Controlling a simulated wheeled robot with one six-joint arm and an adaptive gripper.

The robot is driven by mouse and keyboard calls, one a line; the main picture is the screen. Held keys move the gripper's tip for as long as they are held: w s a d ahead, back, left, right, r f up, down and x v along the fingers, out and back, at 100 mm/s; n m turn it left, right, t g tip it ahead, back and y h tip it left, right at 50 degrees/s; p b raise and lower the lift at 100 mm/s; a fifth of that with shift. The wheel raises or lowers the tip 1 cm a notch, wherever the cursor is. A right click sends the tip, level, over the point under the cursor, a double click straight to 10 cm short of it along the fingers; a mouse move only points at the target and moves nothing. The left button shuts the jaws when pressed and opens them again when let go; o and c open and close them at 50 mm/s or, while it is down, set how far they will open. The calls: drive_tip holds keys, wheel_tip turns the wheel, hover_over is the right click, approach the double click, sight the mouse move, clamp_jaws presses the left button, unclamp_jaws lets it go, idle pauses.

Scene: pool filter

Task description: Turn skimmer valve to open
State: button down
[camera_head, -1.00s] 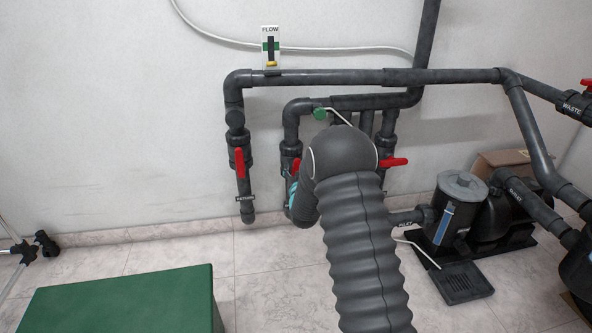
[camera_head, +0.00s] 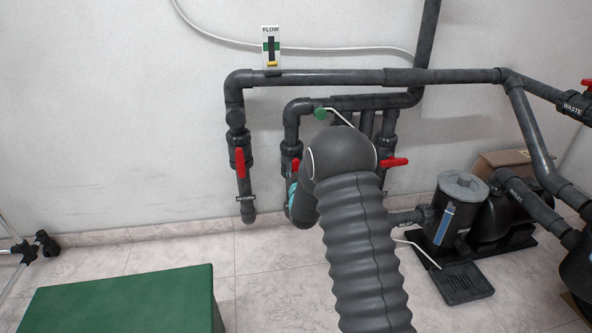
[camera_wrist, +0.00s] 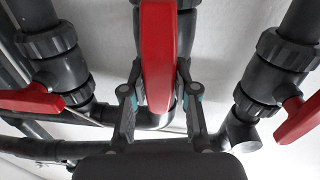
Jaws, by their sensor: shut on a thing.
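In the wrist view a long red valve handle (camera_wrist: 158,45) lies between the two fingers of my gripper (camera_wrist: 160,78), which is shut on it. The handle runs roughly along its dark grey pipe. No skimmer label can be read, so I cannot tell from lettering which valve this is. In the head view a red handle (camera_head: 297,165) shows just left of my arm, which hides most of that valve and my gripper's fingers.
A separate valve with an upright red handle (camera_head: 240,163) stands to the left. A sideways red handle (camera_head: 395,161) is right of my arm. Neighbouring red handles flank my gripper in the wrist view (camera_wrist: 32,100), (camera_wrist: 298,120). A flow gauge (camera_head: 271,48) hangs above. A green box (camera_head: 125,300) stands front left.

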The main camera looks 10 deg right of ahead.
drive_tip(key=c, duration=0.9)
unclamp_jaws()
drive_tip(key=s, duration=0.8)
drive_tip(key=s+a, duration=0.1)
drive_tip(key=s, duration=0.3)
